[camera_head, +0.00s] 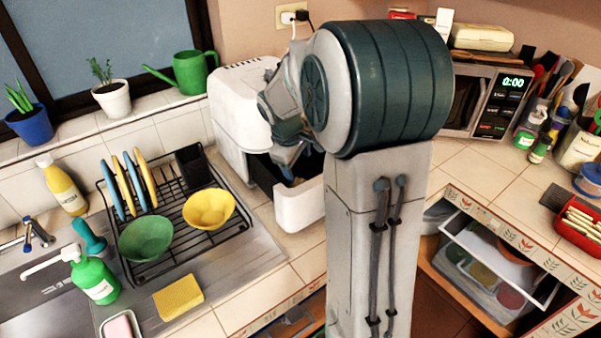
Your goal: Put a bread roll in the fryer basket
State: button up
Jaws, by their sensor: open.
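The white fryer (232,105) stands on the counter against the wall, left of my arm. Its basket drawer (300,211) is pulled out toward the front, with a dark interior. My gripper (299,163) is at the basket's opening, pointing down, and is open. The fingertips are small and partly hidden against the dark basket. My arm covers the right part of the basket and most of its inside. I cannot make out a bread roll in the basket or between the fingers.
A dish rack (172,248) with a yellow bowl (209,209), a green bowl (146,238) and plates stands left of the basket. A microwave (483,100) is at the back right. A drawer (500,262) is open at lower right. The counter near the microwave has free room.

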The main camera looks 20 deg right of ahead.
jog(key=w+v, duration=0.1)
jog(key=v, duration=0.4)
jog(key=s+a+m+y, duration=0.1)
jog(key=s+a+m, duration=0.1)
jog(key=s, duration=0.5)
jog(key=s+a+m+y, duration=0.1)
jog(key=s+a+m, duration=0.1)
jog(key=s+a, duration=0.2)
jog(key=s+a+m+t+y, duration=0.1)
jog(key=s+a, duration=0.3)
jog(key=s, duration=0.7)
jog(key=shift+m, duration=0.9)
jog(key=shift+s+r, duration=0.1)
jog(key=shift+s, duration=0.05)
